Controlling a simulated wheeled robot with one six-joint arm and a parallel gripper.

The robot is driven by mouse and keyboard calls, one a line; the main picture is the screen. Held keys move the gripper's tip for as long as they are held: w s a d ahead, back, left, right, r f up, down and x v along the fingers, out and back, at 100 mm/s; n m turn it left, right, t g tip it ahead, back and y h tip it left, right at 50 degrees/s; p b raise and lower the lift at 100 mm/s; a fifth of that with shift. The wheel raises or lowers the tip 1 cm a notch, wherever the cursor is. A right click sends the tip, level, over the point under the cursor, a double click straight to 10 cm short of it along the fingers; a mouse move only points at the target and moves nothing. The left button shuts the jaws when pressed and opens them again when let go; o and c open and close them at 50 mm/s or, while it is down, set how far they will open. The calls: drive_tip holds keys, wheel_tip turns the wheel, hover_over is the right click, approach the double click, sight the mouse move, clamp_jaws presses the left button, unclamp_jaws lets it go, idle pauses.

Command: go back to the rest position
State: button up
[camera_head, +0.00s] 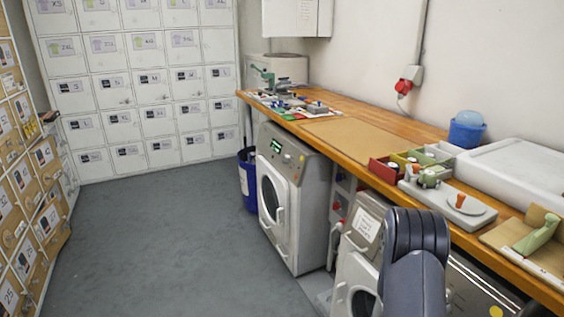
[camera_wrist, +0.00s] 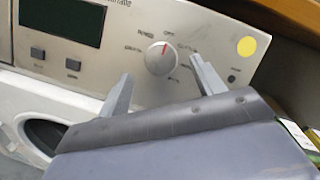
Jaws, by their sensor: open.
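My gripper (camera_wrist: 158,88) is open and empty in the wrist view, its two fingers apart. Between and beyond the fingertips is a round control dial (camera_wrist: 160,58) with a red mark, on the front panel of a washing machine. Whether the fingers touch the panel I cannot tell. In the head view my dark grey arm rises at the bottom right, in front of the nearer machine (camera_head: 362,222); the gripper itself does not show there.
A wooden worktop (camera_head: 365,122) runs above the machines on the right, bearing small bins, a white tray and tools. A farther washer (camera_head: 285,195) and a blue bin (camera_head: 247,180) stand along it. White lockers (camera_head: 140,85) line the back. The grey floor (camera_head: 165,245) is clear.

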drive_tip(key=x, duration=0.4)
idle(0.3)
drive_tip(key=s+a+r+m+g+h+p, duration=0.1)
drive_tip(key=s+a+m+g, duration=0.2)
drive_tip(key=a+m, duration=0.8)
drive_tip(key=shift+m+g+h+p, duration=0.35)
drive_tip(key=shift+m+g, duration=0.15)
drive_tip(key=shift+g, duration=0.3)
idle(1.3)
drive_tip(key=shift+s+r, duration=0.15)
